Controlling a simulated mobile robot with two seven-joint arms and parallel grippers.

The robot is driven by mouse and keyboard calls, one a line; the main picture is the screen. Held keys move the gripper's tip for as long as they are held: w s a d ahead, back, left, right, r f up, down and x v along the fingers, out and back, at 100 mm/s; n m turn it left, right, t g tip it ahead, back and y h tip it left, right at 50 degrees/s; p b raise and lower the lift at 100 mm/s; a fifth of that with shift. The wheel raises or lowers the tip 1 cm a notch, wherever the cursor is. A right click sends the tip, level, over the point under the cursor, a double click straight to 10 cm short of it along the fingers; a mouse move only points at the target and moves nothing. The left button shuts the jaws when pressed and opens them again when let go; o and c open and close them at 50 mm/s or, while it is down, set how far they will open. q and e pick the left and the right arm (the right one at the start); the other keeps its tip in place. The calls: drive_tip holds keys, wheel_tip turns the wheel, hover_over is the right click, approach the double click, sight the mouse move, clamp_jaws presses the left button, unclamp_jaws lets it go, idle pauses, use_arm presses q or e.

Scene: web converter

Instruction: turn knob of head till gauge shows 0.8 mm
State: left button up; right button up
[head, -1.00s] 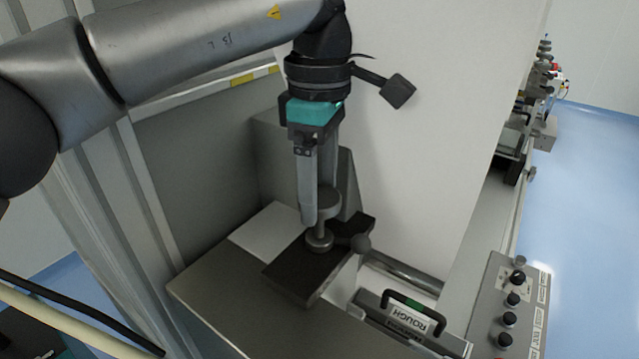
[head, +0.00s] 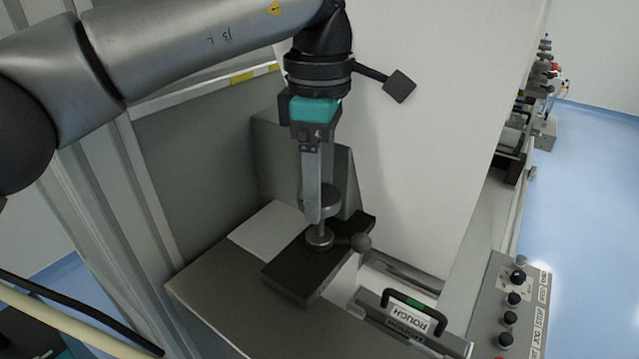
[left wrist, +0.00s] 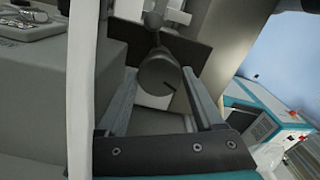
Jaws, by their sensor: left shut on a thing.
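The head's round grey knob (head: 331,199) stands above a dark block on the grey machine table. My left gripper (head: 317,208) points down at it from above, with its fingers around the knob. In the left wrist view the knob (left wrist: 159,73) sits between the two fingers of my left gripper (left wrist: 162,88), and its round face has a dark line mark toward the right. The gripper is shut on the knob. I cannot make out a gauge reading in either view. My right gripper is not in view.
A ball-ended lever (head: 361,242) sticks out beside the head, over the dark block (head: 300,272). A drawer labelled ROUGH (head: 405,318) with a black handle is in front right. A control panel (head: 512,305) with several knobs is at the right. A white panel (head: 430,130) rises behind.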

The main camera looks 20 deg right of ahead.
use_arm(q)
drive_tip(key=n+b, duration=0.1)
drive_tip(key=n, duration=0.4)
drive_tip(key=n+b, duration=0.1)
drive_tip(key=n, duration=0.4)
drive_tip(key=shift+n, duration=0.3)
idle(0.4)
drive_tip(key=o, duration=1.4)
wheel_tip(320, 180, up, 8)
drive_tip(key=shift+f, duration=0.2)
